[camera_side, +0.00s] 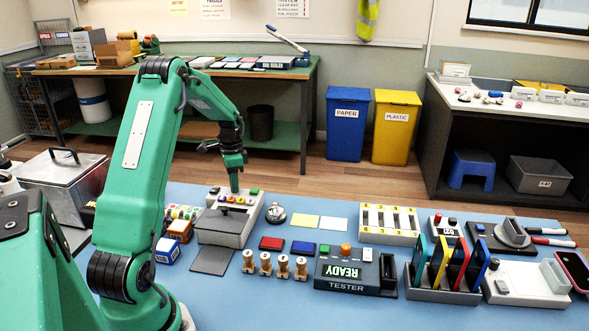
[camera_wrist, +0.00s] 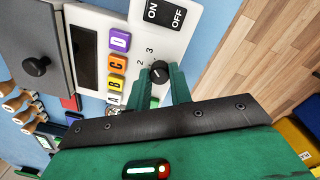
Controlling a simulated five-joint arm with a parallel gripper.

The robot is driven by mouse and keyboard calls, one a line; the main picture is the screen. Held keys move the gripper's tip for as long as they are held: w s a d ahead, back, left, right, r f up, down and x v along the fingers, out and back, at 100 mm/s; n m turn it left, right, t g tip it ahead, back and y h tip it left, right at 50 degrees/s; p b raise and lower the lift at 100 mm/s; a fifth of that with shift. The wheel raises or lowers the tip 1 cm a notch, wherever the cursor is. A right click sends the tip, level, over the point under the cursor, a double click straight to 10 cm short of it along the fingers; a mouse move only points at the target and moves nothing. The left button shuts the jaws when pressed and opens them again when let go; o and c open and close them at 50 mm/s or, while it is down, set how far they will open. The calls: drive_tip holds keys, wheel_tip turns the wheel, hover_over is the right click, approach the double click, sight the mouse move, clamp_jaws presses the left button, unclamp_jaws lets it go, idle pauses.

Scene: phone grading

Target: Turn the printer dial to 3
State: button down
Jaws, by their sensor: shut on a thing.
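The printer is a white box with a grey front, seen in the side view (camera_side: 222,227) and close up in the wrist view (camera_wrist: 188,42). Its small dark dial (camera_wrist: 160,71) has a white mark, with the numbers 2 and 3 printed beside it. Which number the mark points to is not clear. My gripper (camera_wrist: 161,78) has its two green fingers on either side of the dial and is shut on it. In the side view my gripper (camera_side: 235,190) reaches straight down to the printer's top, and the dial is hidden there.
Beside the dial are coloured letter buttons (camera_wrist: 117,64) and an ON/OFF switch (camera_wrist: 164,13). Wooden-handled stamps (camera_side: 265,263) and the tester (camera_side: 347,275) stand at the front. A metal box (camera_side: 62,182) is at left. The blue table (camera_side: 300,203) has bare room behind the cards.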

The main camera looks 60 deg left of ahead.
drive_tip(key=shift+s+a, duration=0.1)
drive_tip(key=c, duration=1.3)
unclamp_jaws()
drive_tip(key=shift+o, duration=0.2)
drive_tip(key=shift+w+a+r, duration=0.1)
drive_tip(key=shift+r, duration=1.85)
drive_tip(key=shift+w+r, duration=0.1)
drive_tip(key=shift+r, duration=1.85)
